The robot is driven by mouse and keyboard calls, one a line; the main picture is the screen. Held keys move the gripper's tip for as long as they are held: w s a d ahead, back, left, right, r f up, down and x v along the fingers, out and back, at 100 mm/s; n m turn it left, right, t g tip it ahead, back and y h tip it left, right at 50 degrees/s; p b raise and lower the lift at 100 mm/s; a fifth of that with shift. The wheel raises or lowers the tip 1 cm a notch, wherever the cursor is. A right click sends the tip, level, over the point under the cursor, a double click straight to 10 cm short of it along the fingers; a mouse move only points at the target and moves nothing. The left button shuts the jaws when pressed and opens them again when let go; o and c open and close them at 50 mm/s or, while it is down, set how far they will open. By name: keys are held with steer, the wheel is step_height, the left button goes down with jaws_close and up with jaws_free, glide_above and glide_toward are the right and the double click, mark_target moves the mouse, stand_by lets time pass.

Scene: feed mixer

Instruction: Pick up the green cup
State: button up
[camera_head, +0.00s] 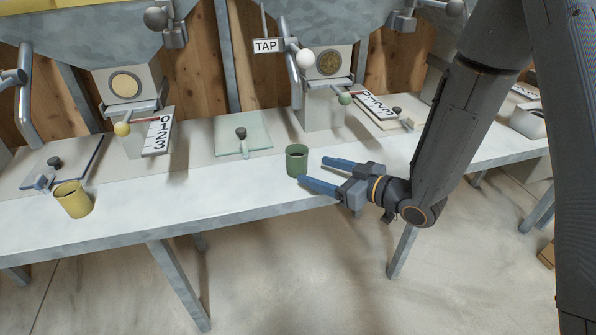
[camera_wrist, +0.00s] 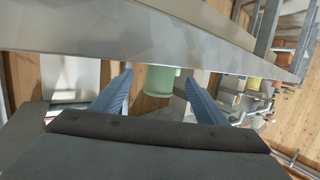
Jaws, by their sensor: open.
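The fingertips are just to the right of the cup, and nothing is held. In the wrist view the green cup (camera_wrist: 160,79) appears between the tips of my open gripper (camera_wrist: 159,77). I cannot tell whether a finger touches it.
A yellow cup (camera_head: 73,199) stands on the bench (camera_head: 225,196) at left. Behind the green cup is a pale plate with a dark knob (camera_head: 241,134). The bench between the cups is clear.

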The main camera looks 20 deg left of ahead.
mark_target(305, 167)
steer(key=shift+a+f, duration=0.15)
steer(key=shift+a, duration=0.25)
steer(key=shift+w+a+f+y, duration=0.1)
steer(key=shift+w+a+y, duration=0.05)
steer(key=shift+a, duration=0.25)
steer(key=shift+w+a+y, duration=0.1)
steer(key=shift+a+y, duration=0.05)
steer(key=shift+a, duration=0.25)
steer(key=x, duration=0.5)
steer(key=shift+w+a+f, duration=0.1)
steer(key=shift+w+a, duration=0.15)
steer(key=shift+c, duration=0.3)
steer(key=c, duration=1.1)
